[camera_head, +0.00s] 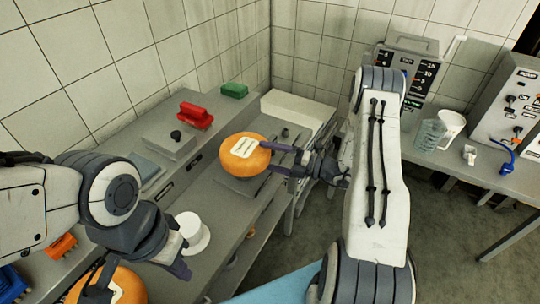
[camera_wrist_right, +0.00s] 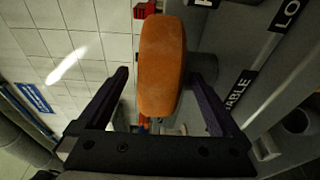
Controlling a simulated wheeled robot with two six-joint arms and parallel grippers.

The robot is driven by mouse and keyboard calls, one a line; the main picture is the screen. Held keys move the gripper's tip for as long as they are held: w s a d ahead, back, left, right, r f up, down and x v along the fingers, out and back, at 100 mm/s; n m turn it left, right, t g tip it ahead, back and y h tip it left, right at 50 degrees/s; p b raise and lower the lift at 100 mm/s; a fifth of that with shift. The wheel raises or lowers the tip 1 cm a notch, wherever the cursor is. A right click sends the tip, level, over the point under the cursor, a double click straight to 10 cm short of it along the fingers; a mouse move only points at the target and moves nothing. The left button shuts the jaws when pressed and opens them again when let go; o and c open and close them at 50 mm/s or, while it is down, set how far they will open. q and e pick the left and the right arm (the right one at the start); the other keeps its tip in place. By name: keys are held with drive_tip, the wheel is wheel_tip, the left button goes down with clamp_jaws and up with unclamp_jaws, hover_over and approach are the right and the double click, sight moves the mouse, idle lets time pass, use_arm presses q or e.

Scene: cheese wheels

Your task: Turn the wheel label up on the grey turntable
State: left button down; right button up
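An orange cheese wheel (camera_head: 262,159) lies flat with its pale label facing up, over the grey turntable (camera_wrist_right: 208,66), which is mostly hidden in the head view. My right gripper (camera_head: 268,157) reaches it from the right. In the right wrist view the wheel (camera_wrist_right: 161,65) stands edge-on between the fingers of this gripper (camera_wrist_right: 160,77), with gaps visible at the sides. A second orange wheel (camera_head: 128,284), pale label up, is cut off at the bottom left. My left gripper (camera_head: 140,278) has its fingers spread above and beside it, and nothing shows held.
A white round piece (camera_head: 192,232) stands near the left gripper. A red handled item (camera_head: 195,115), a green block (camera_head: 234,90) and a grey block with a black knob (camera_head: 170,143) are at the back of the bench. A jug (camera_head: 430,136) stands on the right-hand counter.

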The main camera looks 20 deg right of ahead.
drive_tip(key=b+v, duration=0.2)
drive_tip(key=v, duration=0.8)
drive_tip(key=shift+s+d+b, duration=0.15)
drive_tip(key=shift+d+b, duration=0.05)
drive_tip(key=shift+b, duration=0.2)
